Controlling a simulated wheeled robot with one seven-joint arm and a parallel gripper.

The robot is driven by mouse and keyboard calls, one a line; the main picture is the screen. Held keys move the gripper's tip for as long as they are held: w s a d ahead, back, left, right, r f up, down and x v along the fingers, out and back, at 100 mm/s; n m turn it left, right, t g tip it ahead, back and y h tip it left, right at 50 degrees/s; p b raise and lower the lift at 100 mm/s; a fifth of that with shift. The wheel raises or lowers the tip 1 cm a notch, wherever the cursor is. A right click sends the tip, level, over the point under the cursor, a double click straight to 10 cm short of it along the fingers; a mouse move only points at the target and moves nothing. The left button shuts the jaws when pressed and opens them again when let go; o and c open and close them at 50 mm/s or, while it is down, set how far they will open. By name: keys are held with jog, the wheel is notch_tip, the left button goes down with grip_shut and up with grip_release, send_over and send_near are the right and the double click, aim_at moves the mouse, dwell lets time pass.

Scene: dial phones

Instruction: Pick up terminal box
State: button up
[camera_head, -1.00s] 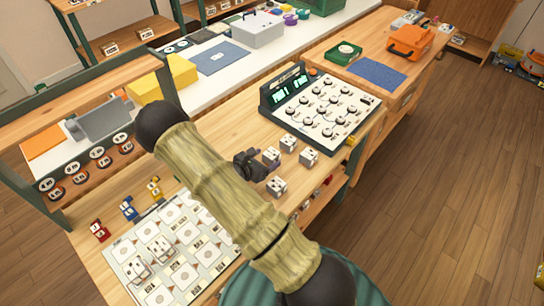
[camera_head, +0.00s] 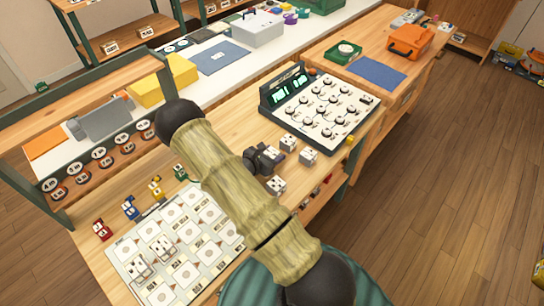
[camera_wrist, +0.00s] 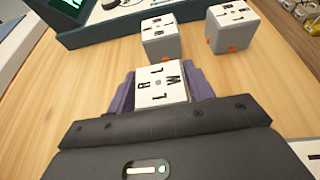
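A small white terminal box (camera_wrist: 162,86) with black letters on top sits between the purple-grey fingers of my gripper (camera_wrist: 160,94) in the wrist view. A finger is close along each side of it; I cannot tell whether they press on it. In the head view my gripper (camera_head: 266,158) is low over the wooden bench and hides most of this box. Other white terminal boxes stand close by: one behind (camera_head: 288,142), one to the right (camera_head: 308,156) and one in front (camera_head: 277,186).
A dial console (camera_head: 320,108) with green displays stands behind the boxes. A printed card board (camera_head: 185,240) with boxes on it lies at the front left. Small red, blue and yellow pieces stand along its far edge. A shelf frame (camera_head: 60,100) rises at the left.

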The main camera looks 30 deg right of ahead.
aim_at(273, 152)
jog(key=c, duration=0.6)
notch_tip(273, 152, up, 10)
jog(key=shift+r+b, duration=0.1)
jog(key=shift+b, duration=0.45)
